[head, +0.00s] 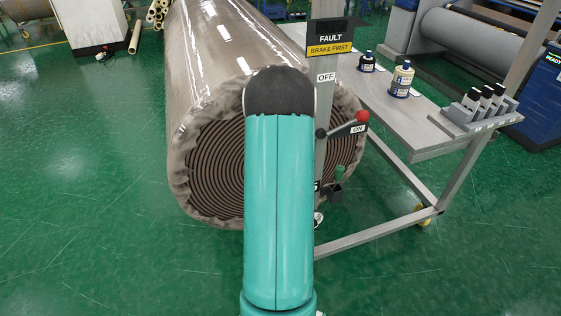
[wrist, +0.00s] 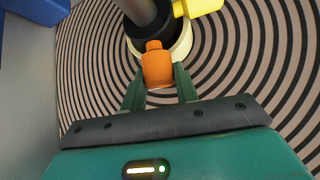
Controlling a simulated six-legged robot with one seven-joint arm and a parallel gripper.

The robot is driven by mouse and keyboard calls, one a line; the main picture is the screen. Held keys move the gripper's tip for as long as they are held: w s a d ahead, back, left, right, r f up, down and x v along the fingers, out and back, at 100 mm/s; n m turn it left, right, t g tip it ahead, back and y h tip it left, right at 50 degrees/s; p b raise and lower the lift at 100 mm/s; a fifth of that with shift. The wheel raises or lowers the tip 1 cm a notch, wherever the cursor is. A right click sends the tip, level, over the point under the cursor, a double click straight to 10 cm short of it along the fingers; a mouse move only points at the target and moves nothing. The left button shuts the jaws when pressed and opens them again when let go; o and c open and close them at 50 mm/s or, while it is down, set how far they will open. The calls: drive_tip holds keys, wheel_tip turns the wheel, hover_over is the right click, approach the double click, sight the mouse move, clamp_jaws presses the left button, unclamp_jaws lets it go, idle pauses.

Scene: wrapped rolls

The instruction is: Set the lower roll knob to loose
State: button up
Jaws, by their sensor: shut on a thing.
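In the wrist view, an orange grip piece (wrist: 157,66), probably part of the lower roll knob, sits against a black collar with a pale ring (wrist: 181,46) around a grey shaft (wrist: 147,12). My gripper (wrist: 159,82) has its two green fingers on either side of the orange piece, shut on it. A yellow block (wrist: 199,7) touches the ring's upper right. The spiral end of the wrapped roll (wrist: 255,65) fills the background. I cannot read any loose marking. In the head view, my arm hides the gripper and knob.
In the head view, the large wrapped roll (head: 200,75) lies behind my arm. A post carries a FAULT, BRAKE FIRST sign (head: 330,40) and a red-balled lever (head: 345,125) pointing at ON. A grey table (head: 400,120) holds bottles and a rack.

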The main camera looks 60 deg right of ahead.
drive_tip(key=o, duration=1)
drive_tip(key=v, duration=1.3)
drive_tip(key=shift+s+a+r, duration=0.15)
drive_tip(key=shift+a+r, duration=0.1)
